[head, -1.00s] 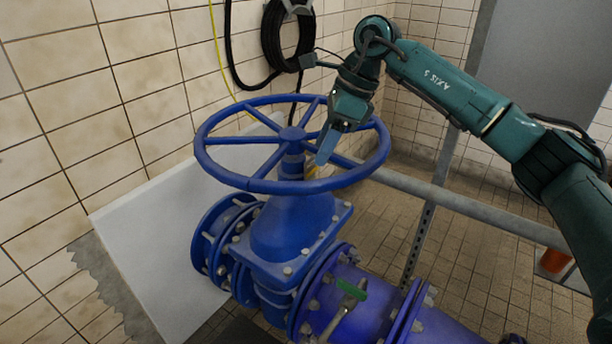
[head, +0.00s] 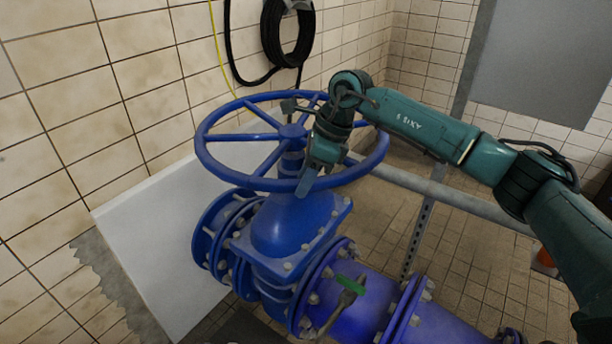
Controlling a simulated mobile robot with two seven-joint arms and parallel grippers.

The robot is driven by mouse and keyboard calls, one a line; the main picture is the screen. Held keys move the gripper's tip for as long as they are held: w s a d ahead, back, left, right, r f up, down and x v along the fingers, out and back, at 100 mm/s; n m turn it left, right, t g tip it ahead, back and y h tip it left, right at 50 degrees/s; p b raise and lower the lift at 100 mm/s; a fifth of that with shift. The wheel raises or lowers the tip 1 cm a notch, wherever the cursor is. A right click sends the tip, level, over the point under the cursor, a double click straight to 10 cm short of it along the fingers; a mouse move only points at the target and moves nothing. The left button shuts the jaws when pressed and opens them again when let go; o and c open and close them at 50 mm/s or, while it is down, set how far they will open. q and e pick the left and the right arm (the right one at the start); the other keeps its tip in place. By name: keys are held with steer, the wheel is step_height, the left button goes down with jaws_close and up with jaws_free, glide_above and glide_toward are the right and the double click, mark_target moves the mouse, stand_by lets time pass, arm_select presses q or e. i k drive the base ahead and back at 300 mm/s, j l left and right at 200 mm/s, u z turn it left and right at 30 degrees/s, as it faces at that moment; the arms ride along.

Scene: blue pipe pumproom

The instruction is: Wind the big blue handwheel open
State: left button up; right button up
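The big blue handwheel (head: 215,168) sits level on top of the blue valve body (head: 285,232), with spokes meeting at a central hub. My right arm reaches in from the right. My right gripper (head: 306,184) points down at the near right part of the wheel, in among the spokes just inside the rim. Its light blue finger shows against the wheel and valve neck. I cannot tell whether the fingers are closed on a spoke or the rim. My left gripper is not in view.
A thick blue pipe (head: 365,309) with a small green-handled valve (head: 349,284) runs to the lower right. A grey rail (head: 450,197) passes behind the wheel. A black hose coil (head: 287,36) hangs on the tiled wall. A white panel (head: 150,243) leans at left.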

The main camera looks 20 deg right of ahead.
mark_target(291, 136)
steer(key=l+u, duration=0.15)
steer(key=u, duration=0.3)
steer(key=l+u, duration=0.2)
steer(key=u, duration=0.25)
steer(key=i+l+u, duration=0.2)
steer(key=i+j, duration=0.05)
